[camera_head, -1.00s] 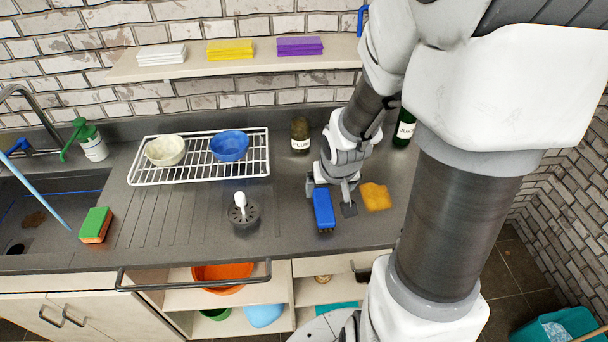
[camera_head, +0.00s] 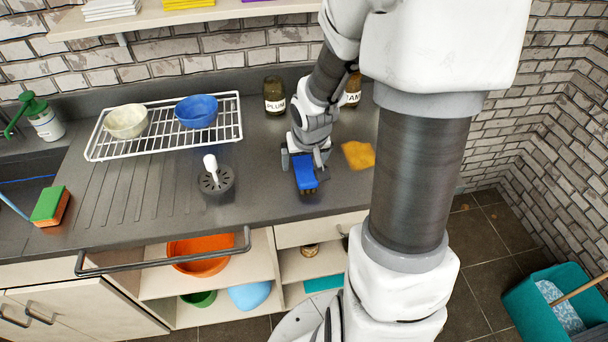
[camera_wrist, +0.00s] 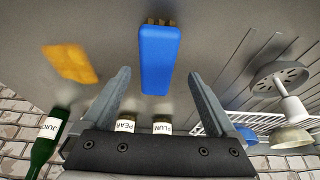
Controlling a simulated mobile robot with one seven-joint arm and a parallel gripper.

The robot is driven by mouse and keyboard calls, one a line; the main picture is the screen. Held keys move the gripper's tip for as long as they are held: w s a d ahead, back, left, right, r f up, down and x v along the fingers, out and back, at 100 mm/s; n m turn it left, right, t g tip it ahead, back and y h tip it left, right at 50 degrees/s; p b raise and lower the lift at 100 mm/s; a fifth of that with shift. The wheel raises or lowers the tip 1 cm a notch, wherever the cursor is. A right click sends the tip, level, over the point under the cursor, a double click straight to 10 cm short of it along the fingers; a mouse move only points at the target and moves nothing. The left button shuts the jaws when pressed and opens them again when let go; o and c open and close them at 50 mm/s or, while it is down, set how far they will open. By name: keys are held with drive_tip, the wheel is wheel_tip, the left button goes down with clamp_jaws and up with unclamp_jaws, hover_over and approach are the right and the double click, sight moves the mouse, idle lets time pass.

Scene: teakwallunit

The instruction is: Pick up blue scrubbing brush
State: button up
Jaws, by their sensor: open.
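The blue scrubbing brush (camera_head: 305,174) lies on the dark counter, its brown bristles showing at the near end. It also shows in the wrist view (camera_wrist: 159,58), where its blue body points up the picture. My gripper (camera_head: 304,160) is over the far end of the brush. In the wrist view my gripper (camera_wrist: 159,76) is open, with one finger on each side of the brush's lower end and a gap on both sides. I cannot tell how far the fingers are above the counter.
An orange-yellow cloth (camera_head: 358,155) lies just right of the brush. Labelled jars, one reading PLUM (camera_head: 274,96), stand behind. A wire rack (camera_head: 165,127) holds two bowls. A green bottle (camera_wrist: 47,140) shows in the wrist view.

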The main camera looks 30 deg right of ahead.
sight(304, 164)
drive_tip(key=shift+w+d+b+x, duration=0.15)
drive_tip(key=shift+b+x, duration=0.85)
drive_tip(key=shift+x, duration=0.35)
drive_tip(key=shift+w+d+b+x, duration=0.2)
drive_tip(key=shift+b+x, duration=0.8)
drive_tip(key=shift+x, duration=0.35)
drive_tip(key=shift+r, duration=0.2)
clamp_jaws()
drive_tip(key=shift+r, duration=0.15)
wheel_tip(304, 164, up, 5)
drive_tip(key=p, duration=0.2)
drive_tip(key=shift+p, duration=0.3)
drive_tip(key=s+d+r+p, duration=0.5)
drive_tip(key=s+d+p, duration=0.2)
drive_tip(key=s+d, duration=0.1)
drive_tip(key=shift+s+r, duration=0.35)
